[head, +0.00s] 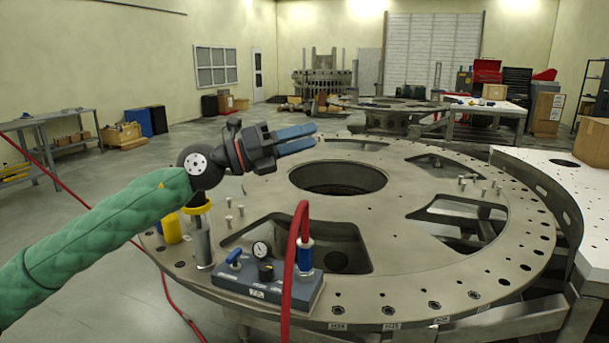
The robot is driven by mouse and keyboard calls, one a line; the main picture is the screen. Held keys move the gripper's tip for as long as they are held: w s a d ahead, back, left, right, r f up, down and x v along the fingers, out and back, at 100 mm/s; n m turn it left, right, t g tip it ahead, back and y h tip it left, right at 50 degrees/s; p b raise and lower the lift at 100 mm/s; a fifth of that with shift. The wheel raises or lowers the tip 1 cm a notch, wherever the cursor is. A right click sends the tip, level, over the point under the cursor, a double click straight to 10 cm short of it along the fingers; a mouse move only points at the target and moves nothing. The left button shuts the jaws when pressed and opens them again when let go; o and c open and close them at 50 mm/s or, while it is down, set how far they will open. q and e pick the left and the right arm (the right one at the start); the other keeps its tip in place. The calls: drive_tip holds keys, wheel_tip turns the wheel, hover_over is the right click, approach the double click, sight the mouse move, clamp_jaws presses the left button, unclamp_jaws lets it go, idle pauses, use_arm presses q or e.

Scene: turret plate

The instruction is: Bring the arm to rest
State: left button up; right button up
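My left arm, in a green quilted sleeve, comes in from the left in the head view. My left gripper (312,135) has blue fingers and is held above the left part of the round turret plate (440,285). Its two fingers lie close together with nothing visible between them, and they point right. My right gripper is not in view.
A grey gauge box (262,288) with a red hose (290,265) stands on the plate's near edge. A metal cylinder (203,245) and a yellow one (171,228) stand below my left wrist. A white-topped table (560,185) is at the right.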

use_arm(q)
drive_tip(key=a+r+n+t+h, duration=0.3)
drive_tip(key=a+r+n+t, duration=0.2)
drive_tip(key=r+n+t, duration=0.5)
drive_tip(key=w+a+n+t+y, duration=0.3)
drive_tip(key=a+n+t+y, duration=0.2)
drive_tip(key=n+t+y, duration=0.6)
drive_tip(key=w+a+f+n+g+y, duration=0.1)
drive_tip(key=a+f+n+g+y, duration=0.25)
drive_tip(key=f+n+y, duration=0.6)
drive_tip(key=a+f+n+g+y, duration=0.3)
drive_tip(key=f+n+g+y, duration=0.15)
drive_tip(key=f, duration=1.05)
drive_tip(key=s+d+f+n+g+h+p, duration=0.15)
drive_tip(key=s+f+g, duration=0.5)
drive_tip(key=f, duration=0.85)
drive_tip(key=s+d+f+n+g+h, duration=0.1)
drive_tip(key=s+f+n+g+h, duration=0.15)
drive_tip(key=s+f, duration=1)
drive_tip(key=s+f+n+g, duration=0.1)
drive_tip(key=s+f+g, duration=0.5)
drive_tip(key=s+f, duration=1.7)
drive_tip(key=shift+d+p, duration=0.4)
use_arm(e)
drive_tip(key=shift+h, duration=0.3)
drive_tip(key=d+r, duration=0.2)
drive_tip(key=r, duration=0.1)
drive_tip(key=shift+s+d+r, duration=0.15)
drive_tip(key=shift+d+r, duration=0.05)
